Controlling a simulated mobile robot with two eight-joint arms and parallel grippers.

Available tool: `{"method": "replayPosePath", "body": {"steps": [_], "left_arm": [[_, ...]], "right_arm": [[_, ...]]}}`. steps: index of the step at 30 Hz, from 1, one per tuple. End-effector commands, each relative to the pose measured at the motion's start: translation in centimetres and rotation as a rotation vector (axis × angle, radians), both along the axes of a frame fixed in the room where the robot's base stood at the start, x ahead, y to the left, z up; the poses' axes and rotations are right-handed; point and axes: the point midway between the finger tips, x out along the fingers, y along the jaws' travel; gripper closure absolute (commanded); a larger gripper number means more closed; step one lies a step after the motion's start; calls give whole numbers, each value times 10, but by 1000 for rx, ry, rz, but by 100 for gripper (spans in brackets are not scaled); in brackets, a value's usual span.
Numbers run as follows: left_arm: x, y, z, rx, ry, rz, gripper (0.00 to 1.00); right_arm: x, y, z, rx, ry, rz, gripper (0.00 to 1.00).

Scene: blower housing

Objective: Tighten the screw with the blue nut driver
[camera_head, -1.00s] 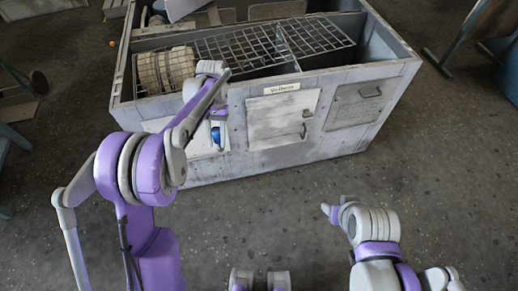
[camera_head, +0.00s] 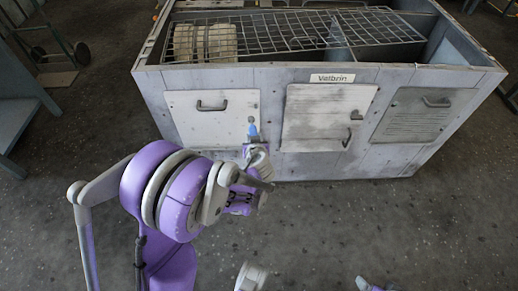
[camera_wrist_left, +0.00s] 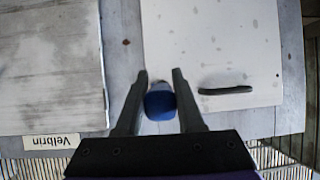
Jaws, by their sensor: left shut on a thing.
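The blue nut driver (camera_head: 252,131) stands out from my left gripper (camera_head: 254,147) in the head view, in front of the housing's front wall between two panels. In the left wrist view, the left gripper (camera_wrist_left: 160,75) is shut on the nut driver (camera_wrist_left: 160,103); its blue end lies between the two fingers. The grey blower housing (camera_head: 270,105) fills the upper part of the head view. A small dark dot (camera_wrist_left: 126,42) shows on the wall strip between the panels; I cannot tell whether it is the screw.
The front wall has a white panel with a handle (camera_head: 212,118), a worn middle panel (camera_head: 320,112) and a slatted right panel (camera_head: 425,115). A wire grate (camera_head: 290,35) covers part of the open top. Bare floor lies in front. A hand truck (camera_head: 50,45) stands far left.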

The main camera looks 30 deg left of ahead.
Motion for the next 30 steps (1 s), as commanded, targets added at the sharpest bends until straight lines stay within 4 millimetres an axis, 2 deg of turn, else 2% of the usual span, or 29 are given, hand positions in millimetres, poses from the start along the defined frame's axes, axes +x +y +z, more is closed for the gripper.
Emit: {"method": "replayPosePath", "body": {"steps": [1,6,11,24,30], "left_arm": [[-1,-4,-12,24,-29,-22,100],[-2,-13,-14,66,-95,-75,100],[2,-11,-12,74,-108,-84,100],[35,10,-12,73,-105,-82,100],[44,15,-12,73,-106,-83,100]], "right_arm": [[2,0,-15,0,5,0,19],[4,0,-28,0,9,0,19],[4,0,-28,0,9,0,19],[3,0,-27,0,9,0,19],[3,0,-27,0,8,0,19]]}}
